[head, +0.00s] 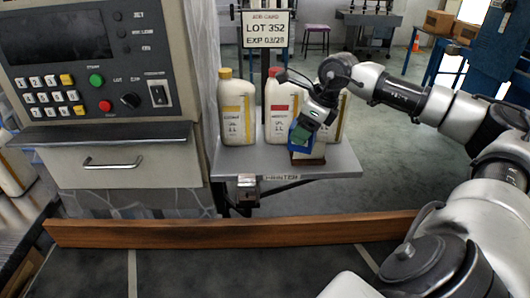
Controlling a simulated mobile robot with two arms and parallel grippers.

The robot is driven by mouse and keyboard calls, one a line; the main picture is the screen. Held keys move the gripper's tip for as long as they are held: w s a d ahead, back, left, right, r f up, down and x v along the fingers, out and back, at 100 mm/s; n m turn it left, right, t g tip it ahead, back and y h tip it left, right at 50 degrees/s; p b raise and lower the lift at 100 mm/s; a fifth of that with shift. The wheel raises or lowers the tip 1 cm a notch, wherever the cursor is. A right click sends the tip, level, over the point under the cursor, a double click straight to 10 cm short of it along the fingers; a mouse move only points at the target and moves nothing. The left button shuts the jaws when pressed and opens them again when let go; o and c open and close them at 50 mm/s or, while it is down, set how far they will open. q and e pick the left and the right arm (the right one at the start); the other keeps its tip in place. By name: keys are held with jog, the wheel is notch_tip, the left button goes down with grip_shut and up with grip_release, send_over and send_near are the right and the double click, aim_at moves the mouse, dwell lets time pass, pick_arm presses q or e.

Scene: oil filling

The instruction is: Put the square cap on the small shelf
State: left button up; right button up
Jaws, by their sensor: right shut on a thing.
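My right gripper (301,138) is over the right part of a small grey shelf (235,163), in front of the bottles, and points down. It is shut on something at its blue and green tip. A small reddish-brown block (308,159) shows just under the tip, low at the shelf. I cannot tell whether that block is the square cap or whether it touches the shelf, because the gripper covers most of it. My left gripper is not in view.
A yellow-capped bottle (236,108) and a red-capped bottle (278,105) stand on the shelf; another bottle is partly hidden behind my gripper. A lot sign (266,29) rises behind. A control panel (95,65) is at left. A wooden board (200,232) crosses the front.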

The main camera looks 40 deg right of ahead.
jog(key=w+a+f+p, duration=0.1)
jog(key=w+f, duration=0.1)
jog(key=w, duration=0.1)
jog(key=w+f+p, duration=0.1)
jog(key=w+f, duration=0.1)
jog(key=w, duration=0.1)
jog(key=w+a+f+p, duration=0.1)
jog(key=w+f, duration=0.1)
jog(key=w, duration=0.2)
jog(key=shift+a, duration=0.3)
notch_tip(320, 180, down, 3)
jog(key=shift+f+p, duration=0.15)
jog(key=shift+p, duration=0.35)
jog(key=shift+f, duration=0.4)
jog(key=shift+f, duration=0.1)
jog(key=shift+f, duration=0.15)
jog(key=o, duration=0.9)
